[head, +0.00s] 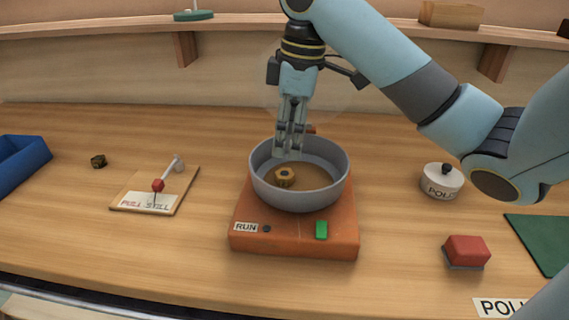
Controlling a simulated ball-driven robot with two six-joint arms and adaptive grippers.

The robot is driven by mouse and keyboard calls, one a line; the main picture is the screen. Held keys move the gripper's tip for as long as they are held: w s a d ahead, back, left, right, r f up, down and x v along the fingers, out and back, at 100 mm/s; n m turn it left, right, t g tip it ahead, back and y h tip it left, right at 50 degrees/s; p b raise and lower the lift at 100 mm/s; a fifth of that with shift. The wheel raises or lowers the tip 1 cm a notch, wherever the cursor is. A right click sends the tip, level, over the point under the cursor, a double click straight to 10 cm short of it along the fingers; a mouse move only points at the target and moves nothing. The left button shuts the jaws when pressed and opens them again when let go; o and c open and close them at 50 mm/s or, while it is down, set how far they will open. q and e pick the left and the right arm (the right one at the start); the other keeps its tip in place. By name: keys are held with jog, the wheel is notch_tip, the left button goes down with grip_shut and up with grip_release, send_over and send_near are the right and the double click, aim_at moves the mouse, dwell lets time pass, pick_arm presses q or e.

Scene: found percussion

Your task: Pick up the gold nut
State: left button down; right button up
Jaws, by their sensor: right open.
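The gold nut (285,178) lies inside a grey round bowl (314,197), toward the left of its floor. The bowl sits on an orange base (296,243) with a RUN label and a green button (321,230). My right gripper (289,152) reaches down from above into the bowl's left part, pointing downward. Its fingertips are just above and behind the nut, and I see no contact. It is open and holds nothing visible. My left gripper is not in view.
A small dark nut (98,161) lies at left, near a blue tray (20,162). A board with a red-knobbed lever (158,186) stands left of the base. A white lidded pot (441,181) and red block (466,251) are at right. A shelf (240,26) runs behind.

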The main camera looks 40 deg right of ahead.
aim_at(285, 173)
jog(key=f+b, duration=0.1)
jog(key=f, duration=0.2)
jog(key=shift+w+f+b, duration=0.1)
jog(key=shift+w+b, duration=0.1)
jog(key=shift+b, duration=0.2)
jog(key=shift+f, duration=0.35)
notch_tip(285, 173, down, 4)
jog(key=b, duration=0.4)
jog(key=shift+w+a+f, duration=0.1)
jog(key=shift+w+f, duration=0.05)
jog(key=shift+f+b, duration=0.2)
jog(key=shift+b, duration=0.1)
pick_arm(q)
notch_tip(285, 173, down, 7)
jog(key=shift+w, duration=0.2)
pick_arm(e)
jog(key=shift+r, duration=0.15)
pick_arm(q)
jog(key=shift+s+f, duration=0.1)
pick_arm(e)
grip_shut()
